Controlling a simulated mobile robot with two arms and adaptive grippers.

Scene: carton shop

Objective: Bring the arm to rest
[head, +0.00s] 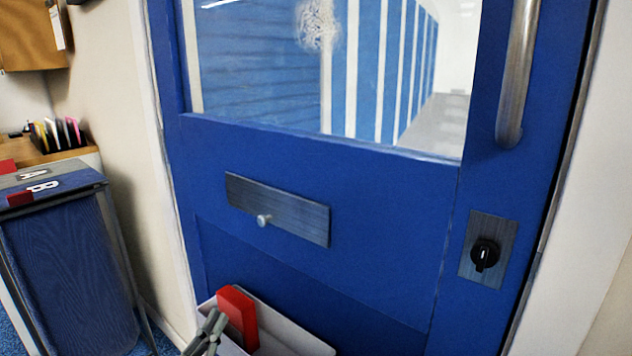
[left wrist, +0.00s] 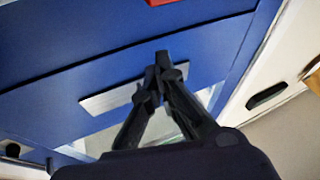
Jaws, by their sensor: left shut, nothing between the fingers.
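My left gripper (head: 213,322) shows at the lower edge of the head view, beside a red block (head: 238,318) in a pale grey bin (head: 290,325). In the left wrist view its dark fingers (left wrist: 163,65) meet at the tips, with nothing held between them. Behind them is the blue door (left wrist: 50,100) with its metal plate (left wrist: 108,98). I cannot tell from these views whether the gripper touches the bin. My right gripper is not in view.
The blue door (head: 400,200) fills the middle, with a window, a long handle (head: 518,75), a knobbed plate (head: 285,212) and a black turn knob (head: 485,254). At left stands a blue-sided stand (head: 70,260) with lettered tags, near a pen holder (head: 57,136).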

